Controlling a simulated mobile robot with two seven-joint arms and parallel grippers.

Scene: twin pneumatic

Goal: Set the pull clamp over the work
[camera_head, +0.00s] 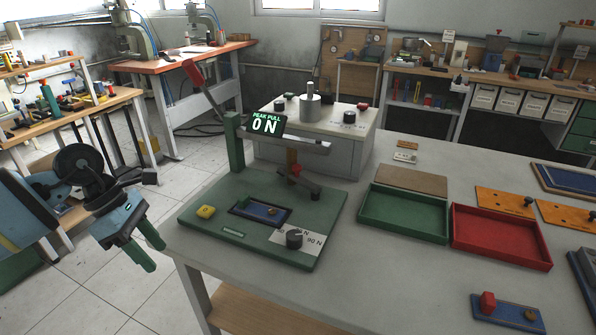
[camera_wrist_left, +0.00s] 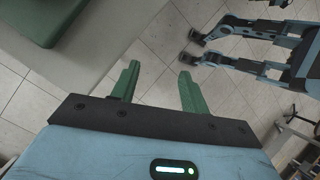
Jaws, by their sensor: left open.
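The test stand has a green base plate (camera_head: 205,222) on the grey table, with a green post (camera_head: 232,145) at its back left. A grey horizontal arm (camera_head: 300,143) reaches right from the post, and a long red lever (camera_head: 198,84) slants up to the left. A dark clamp-like bar (camera_head: 300,180) hangs under the arm beside a small red and orange part (camera_head: 293,168). Below it, a blue workpiece (camera_head: 262,211) lies in a dark recess. My left gripper (camera_head: 157,258) is open and empty, off the table's left edge; its fingers also show in the left wrist view (camera_wrist_left: 160,72).
A grey box (camera_head: 340,150) stands behind. Green (camera_head: 401,231) and red (camera_head: 500,263) trays lie right. The table's front middle is clear.

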